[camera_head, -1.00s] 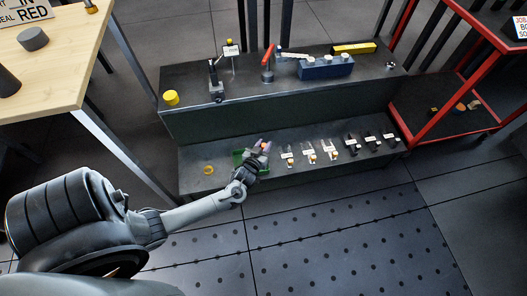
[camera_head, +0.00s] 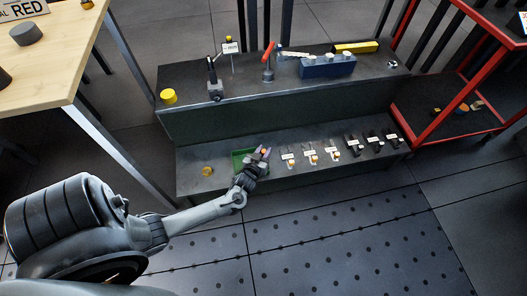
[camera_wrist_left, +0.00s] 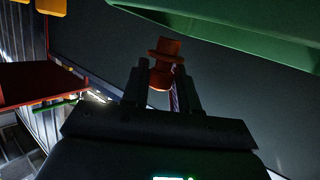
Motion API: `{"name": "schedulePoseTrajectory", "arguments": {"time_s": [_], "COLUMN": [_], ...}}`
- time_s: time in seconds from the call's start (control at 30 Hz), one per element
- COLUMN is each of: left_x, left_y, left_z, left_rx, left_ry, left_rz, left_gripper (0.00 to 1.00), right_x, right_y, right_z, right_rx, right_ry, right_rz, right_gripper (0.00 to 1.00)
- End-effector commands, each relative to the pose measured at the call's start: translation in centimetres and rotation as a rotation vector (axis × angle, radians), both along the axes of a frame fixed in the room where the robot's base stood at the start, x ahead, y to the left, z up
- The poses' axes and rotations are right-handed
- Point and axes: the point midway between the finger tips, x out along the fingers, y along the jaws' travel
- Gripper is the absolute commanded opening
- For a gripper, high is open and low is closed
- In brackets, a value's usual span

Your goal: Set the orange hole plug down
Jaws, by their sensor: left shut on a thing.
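The orange hole plug (camera_wrist_left: 164,62) sits between the fingertips of my left gripper (camera_wrist_left: 163,92) in the left wrist view. The gripper is shut on it. In the head view my left gripper (camera_head: 260,158) is over the lower shelf, at the right part of the green tray (camera_head: 238,162). The plug is small there and partly hidden by the fingers. In the left wrist view the green tray's wall (camera_wrist_left: 230,30) runs across the top, and the plug looks apart from it. My right gripper is not in view.
A yellow ring (camera_head: 207,171) lies left of the tray on the lower shelf (camera_head: 190,184). Several labelled holders (camera_head: 311,156) stand to the right. The upper shelf holds a blue block (camera_head: 328,66), a red-handled tool (camera_head: 268,62) and a yellow cylinder (camera_head: 168,96). A wooden table (camera_head: 60,70) is at left.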

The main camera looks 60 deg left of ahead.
Motion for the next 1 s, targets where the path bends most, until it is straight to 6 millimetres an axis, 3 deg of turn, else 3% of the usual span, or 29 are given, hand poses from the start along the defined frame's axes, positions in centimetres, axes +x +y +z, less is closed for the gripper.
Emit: {"name": "schedulePoseTrajectory", "arguments": {"time_s": [0.1, 0.13, 0.3, 0.63, 0.8, 1.0], "left_x": [0.0, 0.0, 0.0, 0.0, -0.1, -3.1], "left_y": [0.0, 0.0, 0.0, 0.0, 0.0, -1.9], "left_z": [0.0, 0.0, 0.0, 0.2, 1.7, 2.7], "left_rx": [0.001, 0.001, 0.001, 0.001, 0.0, -0.003], "left_ry": [-0.001, -0.001, -0.001, -0.001, -0.001, 0.003], "left_rz": [0.0, 0.0, 0.0, 0.0, -0.002, 0.0], "left_gripper": [0.0, 0.3, 0.56, 0.56, 0.56, 0.56], "right_x": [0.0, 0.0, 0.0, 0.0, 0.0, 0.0], "right_y": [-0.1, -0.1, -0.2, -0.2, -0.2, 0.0], "right_z": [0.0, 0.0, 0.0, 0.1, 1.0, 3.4], "right_rx": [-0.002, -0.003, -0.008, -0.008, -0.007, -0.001], "right_ry": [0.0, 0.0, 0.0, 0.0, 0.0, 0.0], "right_rz": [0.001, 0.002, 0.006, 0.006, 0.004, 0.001], "right_gripper": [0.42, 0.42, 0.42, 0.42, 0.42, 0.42]}}
